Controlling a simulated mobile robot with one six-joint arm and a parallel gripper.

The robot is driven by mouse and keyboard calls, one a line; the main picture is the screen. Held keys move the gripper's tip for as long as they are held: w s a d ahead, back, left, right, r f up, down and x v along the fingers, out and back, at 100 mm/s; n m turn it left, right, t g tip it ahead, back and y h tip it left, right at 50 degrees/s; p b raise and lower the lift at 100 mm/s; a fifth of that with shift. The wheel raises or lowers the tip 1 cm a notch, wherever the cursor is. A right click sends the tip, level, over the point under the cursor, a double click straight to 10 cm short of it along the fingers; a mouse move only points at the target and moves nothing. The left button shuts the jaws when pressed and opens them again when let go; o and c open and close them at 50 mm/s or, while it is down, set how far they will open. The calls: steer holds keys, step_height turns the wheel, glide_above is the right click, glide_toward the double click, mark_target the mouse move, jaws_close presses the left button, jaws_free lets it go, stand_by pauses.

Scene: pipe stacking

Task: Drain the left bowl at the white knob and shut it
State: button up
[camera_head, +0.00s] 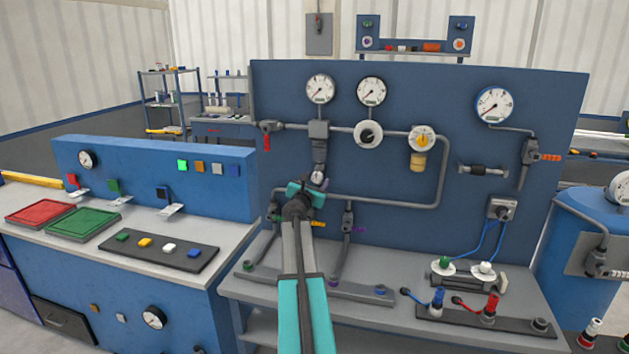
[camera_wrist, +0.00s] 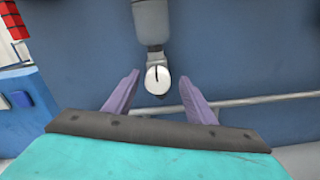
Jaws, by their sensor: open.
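The left bowl (camera_head: 319,150) is a grey cylinder hanging under a block on the blue panel; it also shows at the top of the wrist view (camera_wrist: 150,22). The round white knob (camera_wrist: 158,79) sits at its lower end, with a dark, nearly upright line on its face; it also shows in the head view (camera_head: 317,178). My gripper (camera_wrist: 160,84) is open and empty. Its two purple fingers stand left and right of the knob, with visible gaps on both sides. How deep they reach cannot be told. In the head view my arm hides the fingers.
A grey horizontal pipe (camera_wrist: 262,100) runs just below the knob. A second bowl (camera_head: 418,162), amber, hangs to the right under a yellow-faced unit. A red-handled valve (camera_head: 267,140) is left of the left bowl. Several gauges and pipes stand out from the panel.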

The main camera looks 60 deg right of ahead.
steer(key=shift+w+d, duration=0.15)
steer(key=shift+d, duration=0.45)
